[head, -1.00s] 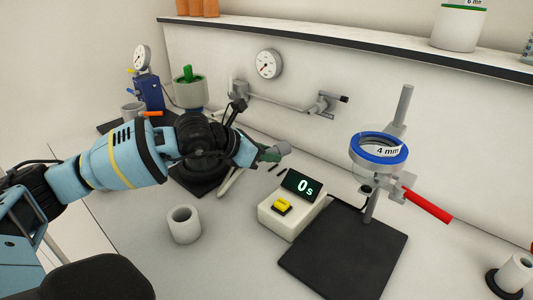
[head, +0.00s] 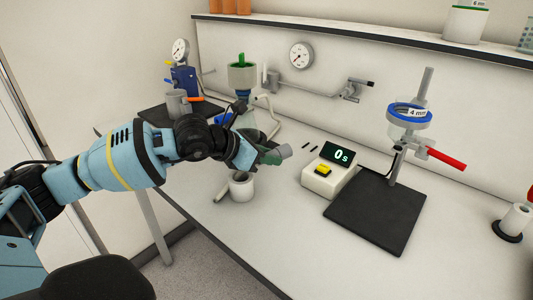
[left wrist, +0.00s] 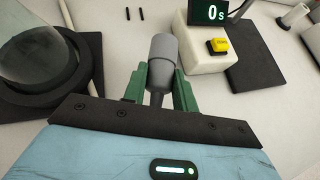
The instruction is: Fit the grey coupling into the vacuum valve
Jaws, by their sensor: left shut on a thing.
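My left gripper (head: 270,156) has green fingers, shut on the grey coupling (head: 284,151), above the bench. In the left wrist view the coupling (left wrist: 163,50) is a stepped cylinder, its wide end pointing away from the fingers (left wrist: 160,88) and its narrow end between them. My right gripper is not in view.
A white cup (head: 241,188) stands below the gripper. A flask on a black base (left wrist: 42,62) is close at left. The timer box (head: 322,181) and a stand with a blue ring (head: 410,114) are to the right. A gauge (head: 301,55) hangs on the wall.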

